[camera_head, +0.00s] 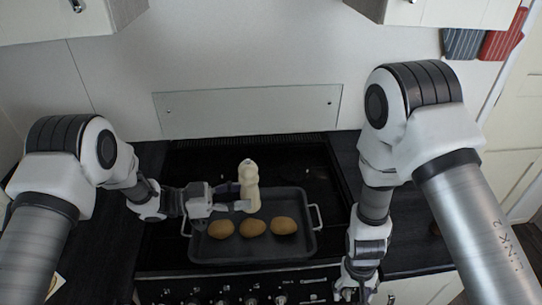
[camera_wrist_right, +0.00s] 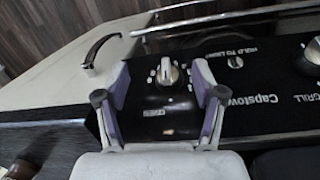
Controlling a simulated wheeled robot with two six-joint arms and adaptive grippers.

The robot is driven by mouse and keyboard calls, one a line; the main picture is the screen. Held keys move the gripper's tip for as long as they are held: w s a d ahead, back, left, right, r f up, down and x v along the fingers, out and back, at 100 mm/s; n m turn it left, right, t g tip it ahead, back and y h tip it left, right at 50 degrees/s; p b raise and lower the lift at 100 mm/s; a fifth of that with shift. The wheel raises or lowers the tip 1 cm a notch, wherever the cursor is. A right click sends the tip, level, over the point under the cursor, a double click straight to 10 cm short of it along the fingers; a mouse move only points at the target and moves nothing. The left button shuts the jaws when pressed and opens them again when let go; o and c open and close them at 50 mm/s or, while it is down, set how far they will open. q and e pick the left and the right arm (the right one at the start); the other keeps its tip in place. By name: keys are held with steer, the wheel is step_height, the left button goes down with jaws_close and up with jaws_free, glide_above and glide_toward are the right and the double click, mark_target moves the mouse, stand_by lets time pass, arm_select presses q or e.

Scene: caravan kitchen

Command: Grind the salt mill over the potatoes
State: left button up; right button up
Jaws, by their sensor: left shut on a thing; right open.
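The salt mill (camera_head: 249,178) is cream coloured and upright, held above the back part of a dark roasting tray (camera_head: 303,246) on the stove. My left gripper (camera_head: 243,204) is shut on the mill's lower part. Three brown potatoes, a left one (camera_head: 221,229), a middle one (camera_head: 253,227) and a right one (camera_head: 284,225), lie in a row in the tray, in front of the mill. My right gripper (camera_head: 352,292) is low at the stove's front right; in the right wrist view (camera_wrist_right: 160,100) it is open and empty, facing the control panel.
The stove's front panel (camera_head: 215,289) carries several knobs; one knob (camera_wrist_right: 167,74) appears between my right fingers in the wrist view. A metal drawer handle (camera_wrist_right: 102,48) is nearby. Dark counter flanks the stove. Red and grey cloths (camera_head: 501,42) hang at the upper right.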

steer(key=shift+m, duration=0.4)
steer(key=w+a+r, duration=0.1)
steer(key=r, duration=0.1)
steer(key=w+a+r, duration=0.1)
steer(key=w+r, duration=0.1)
steer(key=w+a+r, duration=0.1)
steer(key=w+r, duration=0.1)
steer(key=shift+w+r, duration=0.15)
steer(key=shift+w, duration=0.05)
steer(key=w+r+t, duration=0.2)
steer(key=w+r, duration=0.3)
steer(key=m+g+y, duration=0.1)
steer(key=m+y, duration=0.9)
steer(key=m, duration=0.5)
glide_toward(248, 170)
step_height(248, 170, down, 3)
steer(key=w+a, duration=0.2)
steer(key=shift+x, duration=3.8)
steer(key=shift+s+d+f, duration=0.15)
steer(key=shift+c, duration=0.4)
